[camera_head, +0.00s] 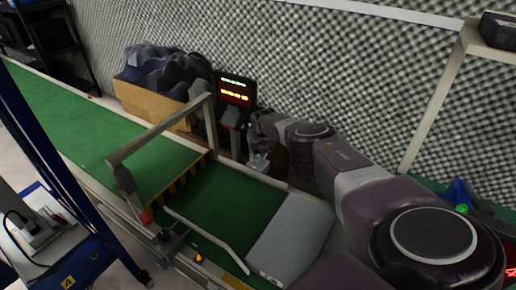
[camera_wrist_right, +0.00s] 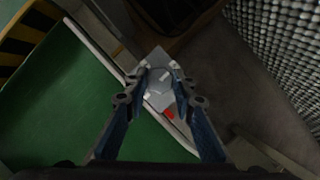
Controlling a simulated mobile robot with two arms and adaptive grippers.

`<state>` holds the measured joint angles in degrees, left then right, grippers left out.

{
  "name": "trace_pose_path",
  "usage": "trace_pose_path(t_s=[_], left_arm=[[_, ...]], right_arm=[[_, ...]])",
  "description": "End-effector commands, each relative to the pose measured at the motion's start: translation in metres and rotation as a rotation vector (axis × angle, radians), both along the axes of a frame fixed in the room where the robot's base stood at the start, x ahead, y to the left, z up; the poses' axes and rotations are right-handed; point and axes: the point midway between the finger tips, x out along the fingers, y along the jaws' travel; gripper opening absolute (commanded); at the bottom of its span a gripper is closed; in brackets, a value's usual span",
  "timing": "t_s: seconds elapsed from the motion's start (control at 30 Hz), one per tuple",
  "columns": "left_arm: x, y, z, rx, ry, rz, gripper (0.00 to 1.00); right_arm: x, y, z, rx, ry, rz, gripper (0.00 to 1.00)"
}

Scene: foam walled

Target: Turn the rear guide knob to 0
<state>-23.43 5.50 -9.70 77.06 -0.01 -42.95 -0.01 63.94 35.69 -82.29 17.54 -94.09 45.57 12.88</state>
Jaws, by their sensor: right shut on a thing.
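The rear guide knob (camera_wrist_right: 159,82) is a grey, many-sided knob with a white mark on top. It sits on a light grey plate at the far side of the green conveyor. My right gripper (camera_wrist_right: 160,88) is shut on it from above, one finger on each side. In the head view my right gripper (camera_head: 259,158) is small and far off, beyond the belt, and the knob's face cannot be made out there. A small red mark (camera_wrist_right: 169,114) shows beside the knob. The number it points to cannot be read. My left gripper is not in view.
The green conveyor belt (camera_head: 80,122) runs under a grey frame (camera_head: 160,132) with guide rails. A dark display (camera_head: 235,92) with lit digits stands behind it. A box (camera_head: 150,104) of dark fabric is at the back. Foam covers the wall (camera_head: 340,70).

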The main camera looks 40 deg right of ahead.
Motion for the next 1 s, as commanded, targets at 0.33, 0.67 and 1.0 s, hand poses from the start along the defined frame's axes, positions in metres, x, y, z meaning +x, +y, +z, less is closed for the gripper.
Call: trace_pose_path(t_s=[0.33,0.67,1.0], left_arm=[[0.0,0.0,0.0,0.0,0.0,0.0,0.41],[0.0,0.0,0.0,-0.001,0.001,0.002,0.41],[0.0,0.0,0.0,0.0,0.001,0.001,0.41]], right_arm=[[0.0,0.0,0.0,0.0,0.0,-0.001,0.41],[0.0,0.0,0.004,0.0,-0.001,0.001,0.41],[-0.012,0.006,0.011,-0.001,0.001,0.004,0.41]])
